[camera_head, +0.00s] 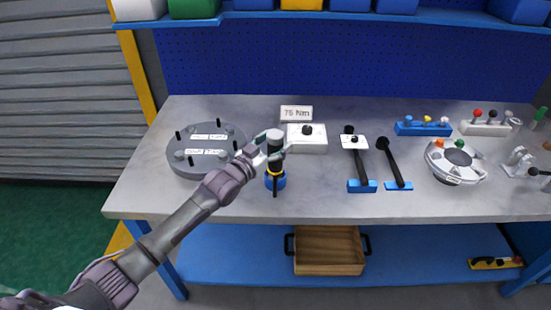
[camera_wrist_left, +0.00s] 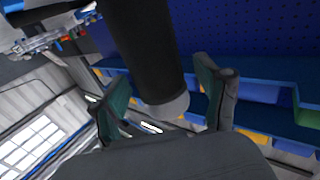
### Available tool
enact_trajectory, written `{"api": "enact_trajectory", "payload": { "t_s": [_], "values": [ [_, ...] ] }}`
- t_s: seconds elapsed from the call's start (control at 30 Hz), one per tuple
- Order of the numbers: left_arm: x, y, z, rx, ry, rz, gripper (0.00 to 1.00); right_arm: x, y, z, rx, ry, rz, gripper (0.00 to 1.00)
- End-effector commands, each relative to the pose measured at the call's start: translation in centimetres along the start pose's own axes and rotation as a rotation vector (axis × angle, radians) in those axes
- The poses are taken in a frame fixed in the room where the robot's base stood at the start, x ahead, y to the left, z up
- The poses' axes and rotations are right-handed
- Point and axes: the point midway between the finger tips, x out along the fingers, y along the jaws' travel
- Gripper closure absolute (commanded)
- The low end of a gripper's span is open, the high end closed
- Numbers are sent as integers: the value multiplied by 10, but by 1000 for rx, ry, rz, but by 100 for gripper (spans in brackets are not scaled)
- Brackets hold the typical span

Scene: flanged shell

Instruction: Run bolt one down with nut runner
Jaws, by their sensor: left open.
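The nut runner (camera_head: 275,164) stands upright in a blue holder (camera_head: 280,183) near the middle of the bench. The grey round flanged shell (camera_head: 178,165) sits at the left, with several upright dark bolts and white labels. Which is bolt one cannot be read.
A white box (camera_head: 316,145) with a black knob stands behind, by a "75 Nm" sign (camera_head: 296,113). Black-handled tools (camera_head: 394,163) lie right of the nut runner. A round white tray (camera_head: 436,164) is farther right. The front bench strip is mostly clear.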

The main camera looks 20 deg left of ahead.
Motion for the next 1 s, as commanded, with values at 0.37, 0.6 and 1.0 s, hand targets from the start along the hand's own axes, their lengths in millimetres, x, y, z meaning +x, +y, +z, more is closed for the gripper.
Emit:
{"api": "enact_trajectory", "payload": {
  "t_s": [0.37, 0.6, 1.0],
  "values": [
    [1, 0, 1, 0, -1, 0, 50, 0, 2, 0, -1, 0, 3, 60],
    [1, 0, 1, 0, -1, 0, 90, 0, 2, 0, -1, 1, 2, 60],
    [1, 0, -4, 0, 7, 0, 100, 0, 2, 0, -1, 1, 2, 60]
  ]
}}
